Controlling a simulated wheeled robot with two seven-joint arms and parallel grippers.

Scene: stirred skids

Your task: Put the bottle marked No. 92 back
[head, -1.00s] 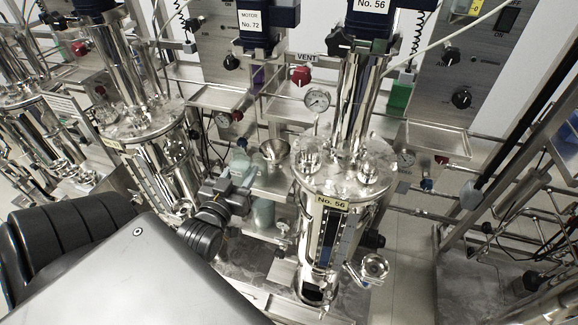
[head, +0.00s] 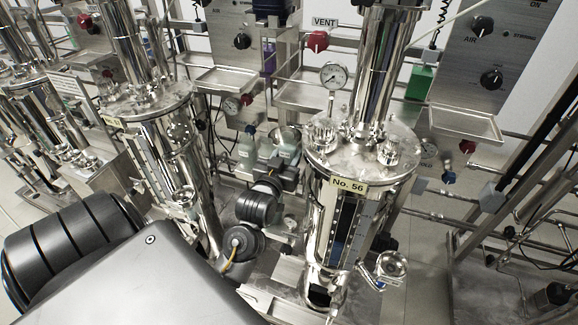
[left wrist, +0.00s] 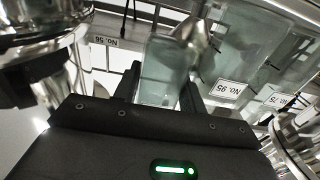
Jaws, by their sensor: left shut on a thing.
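My left gripper (head: 284,162) is among the steel frames between two vessels, with pale glass bottles close by. In the left wrist view, its two dark fingers (left wrist: 160,96) are on either side of a clear, pale green glass bottle (left wrist: 163,72) and shut on it. No number shows on this bottle's visible side, so I cannot tell whether it is No. 92. Pale bottles also show beside the gripper in the head view (head: 247,150), partly hidden by my arm. My right gripper is not in view.
The steel vessel marked No. 56 (head: 328,220) stands close right of my left gripper. Another vessel (head: 165,130) stands left. Trays (head: 228,80), a gauge (head: 334,76) and pipes crowd behind. Small white labels (left wrist: 228,90) show near the held bottle in the wrist view.

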